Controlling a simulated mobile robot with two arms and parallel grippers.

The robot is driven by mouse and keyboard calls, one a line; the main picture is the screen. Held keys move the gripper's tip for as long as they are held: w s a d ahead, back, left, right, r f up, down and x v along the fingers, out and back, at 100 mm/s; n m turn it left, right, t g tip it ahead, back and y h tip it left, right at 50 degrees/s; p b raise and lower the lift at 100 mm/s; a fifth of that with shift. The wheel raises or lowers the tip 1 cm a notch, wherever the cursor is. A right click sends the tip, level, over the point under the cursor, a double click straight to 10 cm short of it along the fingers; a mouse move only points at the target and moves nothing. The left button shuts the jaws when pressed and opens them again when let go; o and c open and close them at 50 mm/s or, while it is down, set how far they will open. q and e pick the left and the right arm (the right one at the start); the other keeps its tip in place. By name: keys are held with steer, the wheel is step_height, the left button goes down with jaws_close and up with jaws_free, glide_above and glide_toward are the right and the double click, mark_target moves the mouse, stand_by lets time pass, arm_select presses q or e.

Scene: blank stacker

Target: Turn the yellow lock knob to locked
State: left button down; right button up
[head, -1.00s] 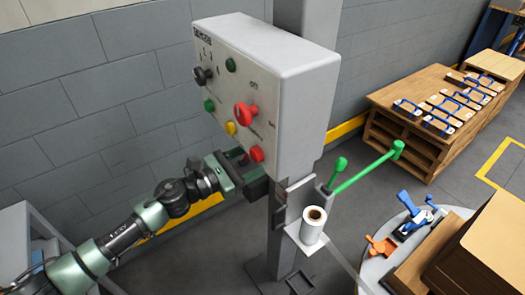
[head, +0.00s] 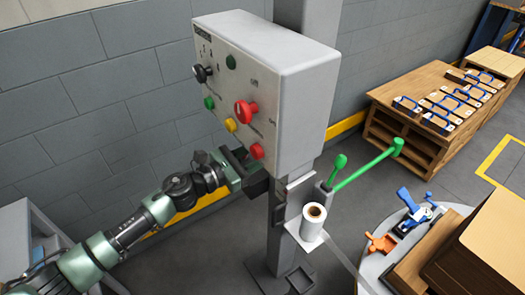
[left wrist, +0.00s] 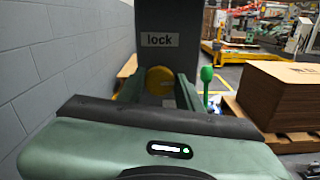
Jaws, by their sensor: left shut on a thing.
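The yellow lock knob (left wrist: 159,80) shows in the left wrist view, on a dark panel under a label reading "lock" (left wrist: 160,40). My left gripper (head: 250,172) reaches in from the left, at the lower edge of the grey control box (head: 300,85). In the left wrist view my left gripper (left wrist: 160,92) has its fingers around the knob and is shut on it. The gripper's body hides the lower part of the knob, and I cannot read its turn angle. In the head view the knob is hidden. My right gripper is not in view.
The box carries a black selector (head: 202,72), a red mushroom button (head: 246,112) and several small buttons. A grey wall (head: 100,100) stands behind my left arm.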

arm_select(q)
steer(key=shift+w+a+f+n+p, duration=0.1)
steer(key=shift+n+p, duration=1.35)
steer(key=shift+n, duration=2.9)
steer(key=shift+w+n+p, duration=0.1)
steer(key=shift+n+p, duration=1.3)
steer(key=shift+n, duration=2.95)
steer(key=c, duration=0.9)
jaws_free()
steer(key=shift+c, duration=0.2)
